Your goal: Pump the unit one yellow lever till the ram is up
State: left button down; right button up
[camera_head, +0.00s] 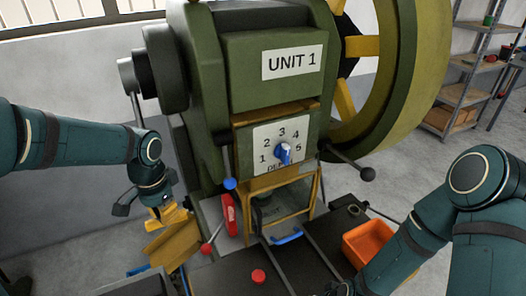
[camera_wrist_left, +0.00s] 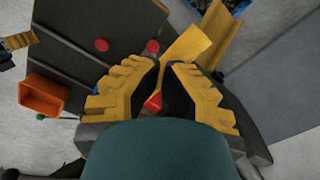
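Unit one is the green press (camera_head: 270,95) with a "UNIT 1" label and a numbered dial. I cannot single out a yellow lever. A black-knobbed rod (camera_head: 367,174) sticks out to its right; a red-knobbed lever (camera_head: 206,249) and a blue knob (camera_head: 230,184) are at its front left. The ram is not clear behind the yellow frame. My right gripper is mostly cut off at the bottom edge.
A dark table (camera_head: 230,277) with a red button (camera_head: 258,276) lies before the press. An orange bin (camera_head: 366,242) stands at its right and also shows in the wrist view (camera_wrist_left: 43,93). The large flywheel (camera_head: 415,70) takes up the upper right. Shelves (camera_head: 470,75) stand behind.

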pick_arm(q)
jog(key=shift+w+a+f, duration=0.25)
jog(key=shift+f, duration=0.4)
pick_arm(e)
jog(key=shift+f, duration=0.35)
pick_arm(q)
jog(key=shift+r, duration=0.25)
pick_arm(e)
jog(key=shift+r, duration=0.2)
jog(key=shift+r+p, duration=0.6)
pick_arm(q)
jog(key=s+d+r+p, duration=0.2)
jog(key=s+r+p, duration=0.1)
jog(key=r, duration=0.3)
jog(key=s+d+r+p, duration=0.1)
jog(key=s+r+p, duration=0.2)
jog(key=r+p, duration=0.2)
notch_tip(320, 180, up, 2)
jog(key=shift+d+r, duration=0.1)
jog(key=shift+d, duration=0.3)
pick_arm(e)
notch_tip(320, 180, up, 8)
jog(key=shift+r, duration=0.25)
jog(key=shift+f, duration=0.15)
